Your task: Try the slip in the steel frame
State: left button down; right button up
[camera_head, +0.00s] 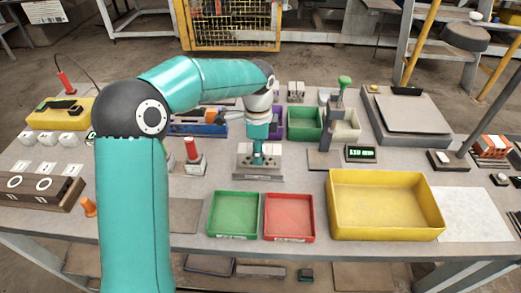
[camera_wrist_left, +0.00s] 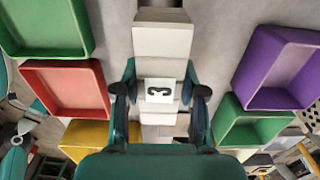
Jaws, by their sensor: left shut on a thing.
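My left gripper (camera_head: 258,158) is shut on a pale slip (camera_wrist_left: 160,90), pointing down over the steel frame. In the left wrist view the gripper (camera_wrist_left: 161,95) has a finger on each side of the slip, whose pale face bears a dark mark. The grey steel frame (camera_head: 258,177) stands mid-table under the gripper. Its pale blocks run above and below the slip in the left wrist view (camera_wrist_left: 162,42). The gripper hides much of the frame in the head view, and I cannot tell how deep the slip sits. My right gripper is not in view.
A green tray (camera_head: 233,232) and a red tray (camera_head: 290,235) lie in front of the frame. A yellow bin (camera_head: 385,225) is at right. A stand with a green knob (camera_head: 344,82) and a small display (camera_head: 361,154) stand close on the right.

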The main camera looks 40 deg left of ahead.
pick_arm(q)
jog(key=shift+s+a+f, duration=0.1)
jog(key=shift+s+f, duration=0.1)
jog(key=shift+f, duration=0.05)
dwell(0.9)
jog(key=shift+f+b, duration=0.95)
jog(key=shift+f, duration=0.4)
jog(key=shift+r, duration=0.15)
dwell(1.1)
jog(key=shift+r+p, duration=3.1)
jog(key=shift+r, duration=0.35)
jog(key=shift+f, duration=0.1)
